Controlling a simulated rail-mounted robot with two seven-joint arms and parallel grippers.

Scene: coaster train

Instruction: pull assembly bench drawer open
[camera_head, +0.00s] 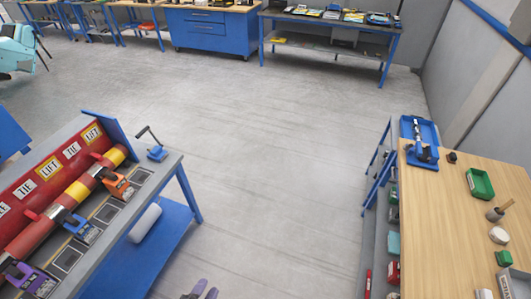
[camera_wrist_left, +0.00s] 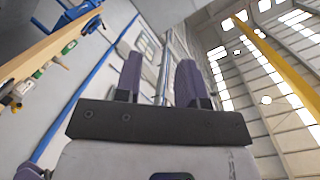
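A blue cabinet (camera_head: 209,33) with a wooden top and drawer fronts stands far off at the back; its drawers look shut. A wood-topped bench (camera_head: 455,215) stands near on the right, and no drawer front shows on it. I cannot tell which is the assembly bench. My left gripper (camera_head: 205,291) just enters at the bottom edge, over the floor and far from the cabinet. In the left wrist view its two purple fingers (camera_wrist_left: 160,80) stand apart with nothing between them. My right gripper is not in view.
A grey-topped bench (camera_head: 150,185) with a red panel, levers and a striped roller stands near left. The right bench carries a blue tray (camera_head: 430,158), a green bin (camera_head: 480,184) and small items. A dark-topped table (camera_head: 330,23) stands at the back. The middle floor (camera_head: 280,150) is clear.

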